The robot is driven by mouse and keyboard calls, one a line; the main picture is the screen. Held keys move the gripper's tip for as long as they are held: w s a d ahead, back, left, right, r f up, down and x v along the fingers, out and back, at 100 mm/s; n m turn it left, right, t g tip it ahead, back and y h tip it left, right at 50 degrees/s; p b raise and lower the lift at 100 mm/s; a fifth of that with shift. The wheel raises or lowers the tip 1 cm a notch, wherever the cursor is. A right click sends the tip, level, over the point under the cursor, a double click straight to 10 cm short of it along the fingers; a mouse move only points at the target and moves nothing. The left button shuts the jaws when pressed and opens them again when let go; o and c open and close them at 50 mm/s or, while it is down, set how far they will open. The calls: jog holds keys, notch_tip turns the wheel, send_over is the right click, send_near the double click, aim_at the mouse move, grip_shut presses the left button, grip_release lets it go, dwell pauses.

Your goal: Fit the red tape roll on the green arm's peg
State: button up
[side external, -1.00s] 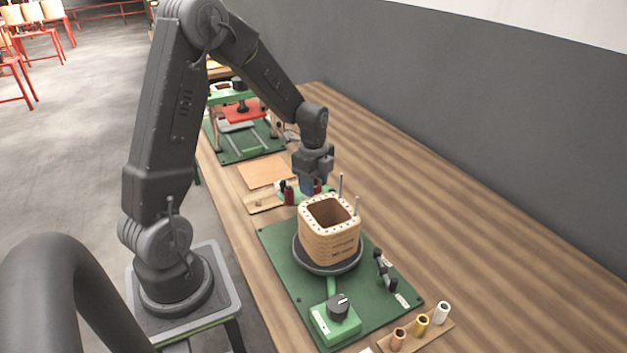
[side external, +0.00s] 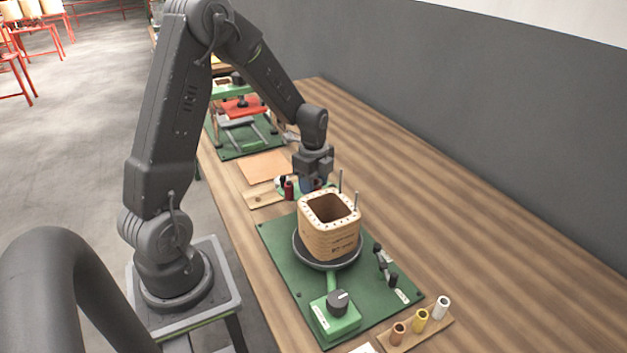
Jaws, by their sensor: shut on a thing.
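My gripper (side external: 313,183) points down at the far side of the square wooden coil former, low over the bench. It is shut, with a sliver of red between its blue-tipped fingers. This looks like the red tape roll (side external: 318,184), though most of it is hidden by the fingers. A small pale green piece (side external: 297,192), perhaps the green arm, shows just left of the fingers. A dark red upright cylinder (side external: 289,188) stands beside it. The peg cannot be made out, and I cannot tell whether the roll touches it.
The coil former (side external: 330,228) sits on a dark round plate on a green board (side external: 285,262), close in front of my gripper. Two metal rods (side external: 357,203) rise behind it. The right of the bench (side external: 450,240) is clear.

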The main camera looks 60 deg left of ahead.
jog(key=o, duration=1.4)
jog(key=shift+c, duration=0.2)
jog(key=shift+r, duration=2.5)
jog(key=shift+d, duration=0.1)
jog(key=s+d+r+n+t, duration=0.2)
jog(key=s+d+r+n, duration=0.25)
jog(key=d+r, duration=0.55)
jog(key=s+d+r+n+t, duration=0.3)
jog(key=s+d+r+n, duration=0.2)
jog(key=s+d+n, duration=0.3)
jog(key=shift+s+d+n+t, duration=0.3)
jog(key=shift+s+d+n, duration=0.15)
jog(key=shift+s, duration=0.8)
